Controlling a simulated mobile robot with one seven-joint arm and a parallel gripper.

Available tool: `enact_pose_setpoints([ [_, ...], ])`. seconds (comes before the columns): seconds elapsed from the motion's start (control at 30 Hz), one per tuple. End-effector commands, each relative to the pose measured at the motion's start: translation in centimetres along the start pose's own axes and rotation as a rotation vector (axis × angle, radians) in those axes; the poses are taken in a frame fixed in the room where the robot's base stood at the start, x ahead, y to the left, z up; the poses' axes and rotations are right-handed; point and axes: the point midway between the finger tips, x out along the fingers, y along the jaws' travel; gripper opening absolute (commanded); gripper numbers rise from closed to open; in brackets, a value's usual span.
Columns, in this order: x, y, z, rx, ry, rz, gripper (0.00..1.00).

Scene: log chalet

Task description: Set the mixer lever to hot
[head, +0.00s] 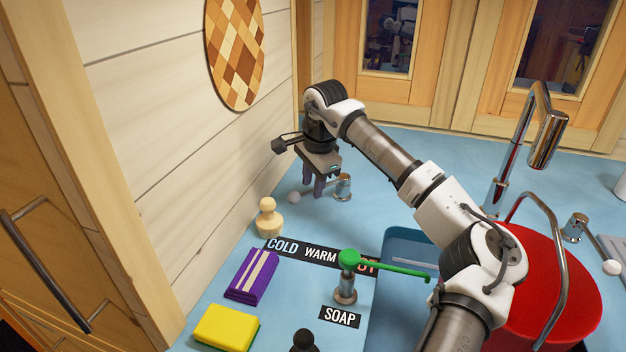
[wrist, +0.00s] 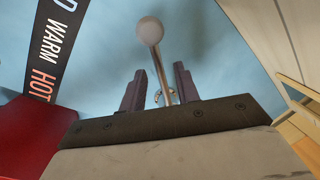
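The mixer lever is a thin metal rod with a white ball at its end (head: 294,197). In the head view it points left from a short chrome mixer body (head: 343,187), toward the plank wall, with its ball behind the COLD end of the label strip (head: 320,255). My gripper (head: 313,192) points down over the lever. In the wrist view the rod and ball (wrist: 149,30) run up between my two dark fingers (wrist: 159,68). The fingers are open, with a gap on each side of the rod. Part of the rod is hidden behind the fingers in the head view.
A green-topped soap pump (head: 347,262) stands in front of the strip, partly covering HOT. A wooden peg-like figure (head: 267,217), purple cloth (head: 252,277) and yellow sponge (head: 227,327) line the left. A red tub (head: 570,300) and tall chrome tap (head: 545,130) are right.

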Motion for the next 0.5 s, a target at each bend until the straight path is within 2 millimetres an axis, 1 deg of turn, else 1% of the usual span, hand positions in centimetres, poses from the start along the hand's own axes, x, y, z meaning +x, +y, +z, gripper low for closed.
enact_pose_setpoints([
  [0.3, 0.28, 0.0, 0.02, -0.001, 0.001, 0.0, 0.32],
  [0.5, 0.26, 0.0, 0.02, -0.001, 0.001, 0.0, 0.05],
])
